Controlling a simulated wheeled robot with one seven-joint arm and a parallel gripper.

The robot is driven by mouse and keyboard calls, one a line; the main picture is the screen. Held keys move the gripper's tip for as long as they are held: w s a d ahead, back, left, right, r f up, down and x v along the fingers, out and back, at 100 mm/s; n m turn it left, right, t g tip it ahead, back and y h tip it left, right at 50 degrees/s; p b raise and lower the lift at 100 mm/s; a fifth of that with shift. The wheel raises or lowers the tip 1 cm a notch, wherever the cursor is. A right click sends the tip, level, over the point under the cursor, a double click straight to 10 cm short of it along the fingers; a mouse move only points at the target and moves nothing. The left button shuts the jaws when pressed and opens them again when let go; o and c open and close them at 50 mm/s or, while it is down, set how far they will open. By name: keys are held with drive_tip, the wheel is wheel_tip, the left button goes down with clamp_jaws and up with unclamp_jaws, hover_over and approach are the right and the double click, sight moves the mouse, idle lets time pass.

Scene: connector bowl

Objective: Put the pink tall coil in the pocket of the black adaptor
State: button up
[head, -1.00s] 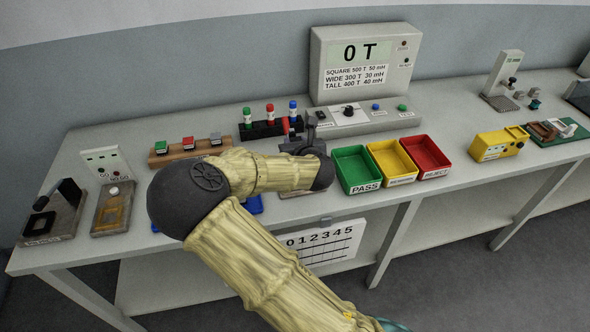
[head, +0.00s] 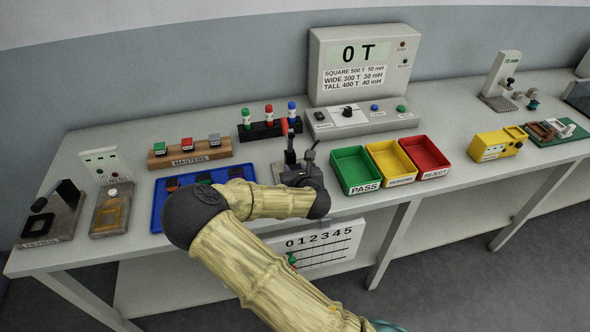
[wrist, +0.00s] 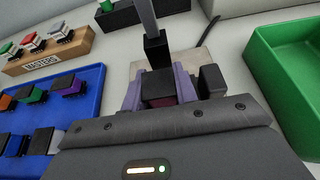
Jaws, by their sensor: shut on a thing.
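My gripper (wrist: 160,90) is shut on a small block with a black face and a dark pinkish-maroon part, which looks like the pink tall coil (wrist: 161,101). The fingers hide most of it. In the head view my gripper (head: 299,170) is over the bench, left of the green bin. Just beyond the fingers in the wrist view stands a black block with a grey upright bar (wrist: 156,47), beside a beige plate (wrist: 196,60). I cannot tell whether this block is the black adaptor, and no pocket shows clearly.
A blue tray (head: 160,205) with several coils lies left of my gripper. The masters block (head: 190,153) and a black rack (head: 262,130) stand behind. The green PASS bin (head: 355,170) is close on the right. The meter (head: 361,65) stands at the back.

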drive_tip(key=shift+f, duration=0.15)
drive_tip(key=o, duration=0.8)
drive_tip(key=shift+r, duration=0.2)
drive_tip(key=shift+s, duration=0.1)
drive_tip(key=v, duration=1.1)
drive_tip(key=shift+s+d+b, duration=0.2)
drive_tip(key=shift+s+b, duration=0.1)
drive_tip(key=shift+s, duration=0.05)
